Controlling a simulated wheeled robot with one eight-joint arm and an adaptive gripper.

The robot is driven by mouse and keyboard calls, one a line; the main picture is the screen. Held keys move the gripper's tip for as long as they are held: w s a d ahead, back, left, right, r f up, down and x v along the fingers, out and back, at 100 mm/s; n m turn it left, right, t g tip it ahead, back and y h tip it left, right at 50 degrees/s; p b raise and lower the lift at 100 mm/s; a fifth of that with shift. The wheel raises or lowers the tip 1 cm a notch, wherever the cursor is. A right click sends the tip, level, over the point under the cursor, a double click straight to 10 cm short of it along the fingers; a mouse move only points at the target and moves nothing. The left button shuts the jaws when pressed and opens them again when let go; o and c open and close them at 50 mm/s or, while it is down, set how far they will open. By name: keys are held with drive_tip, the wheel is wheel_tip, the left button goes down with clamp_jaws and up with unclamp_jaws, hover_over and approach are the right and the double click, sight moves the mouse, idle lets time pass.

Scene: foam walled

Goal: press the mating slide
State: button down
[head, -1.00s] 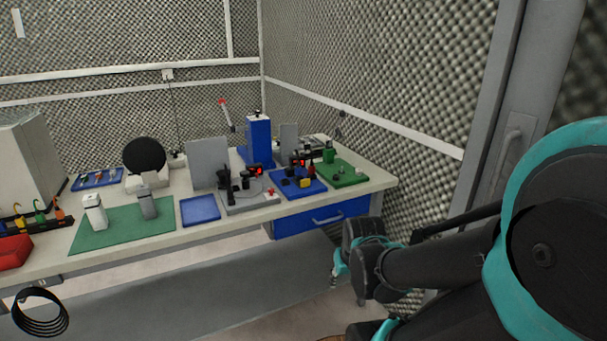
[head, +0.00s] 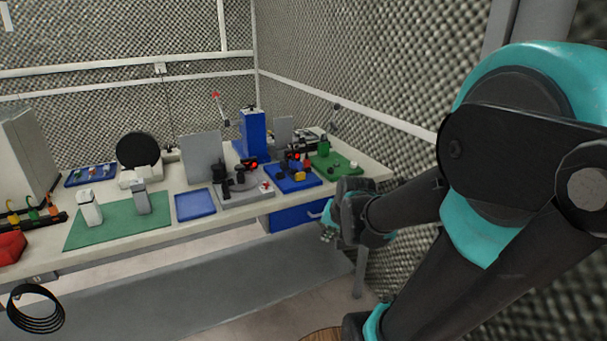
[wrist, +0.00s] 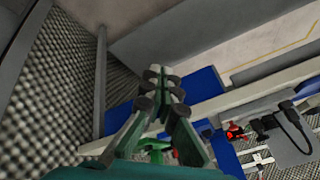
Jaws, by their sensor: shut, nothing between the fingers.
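I cannot tell for sure which part is the mating slide. A grey fixture (head: 240,199) with dark upright parts and a small red piece stands near the bench's front edge in the head view. A blue fixture board (head: 299,183) with black and yellow parts is to its right. A green board (head: 343,172) is further right. My gripper (head: 327,234) hangs in front of the bench, apart from these fixtures. In the wrist view my gripper (wrist: 163,76) is shut, its fingertips together with nothing between them.
The bench (head: 120,252) carries a blue tray (head: 194,205), a green mat (head: 110,232) and a tall blue column (head: 253,135). A blue drawer (head: 285,217) is under its right end. The foam wall (head: 390,155) is close to my arm. Open floor lies before the bench.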

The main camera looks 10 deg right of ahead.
drive_tip(key=w+r+m+t, duration=0.1)
drive_tip(key=w+r+m, duration=0.3)
drive_tip(key=w, duration=0.5)
drive_tip(key=w+d+r+m+t+y, duration=0.1)
drive_tip(key=w+r+m+t, duration=0.1)
drive_tip(key=w+r+m, duration=0.3)
drive_tip(key=w+r, duration=0.1)
drive_tip(key=w, duration=0.3)
drive_tip(key=shift+w+r+m+y, duration=0.25)
drive_tip(key=shift+r+m+y, duration=0.05)
drive_tip(key=shift+r, duration=0.05)
drive_tip(key=shift+d, duration=0.1)
approach(301, 179)
drive_tip(key=x, duration=0.5)
drive_tip(key=shift+s+f, duration=0.15)
drive_tip(key=shift+f, duration=0.3)
drive_tip(key=shift+w, duration=0.4)
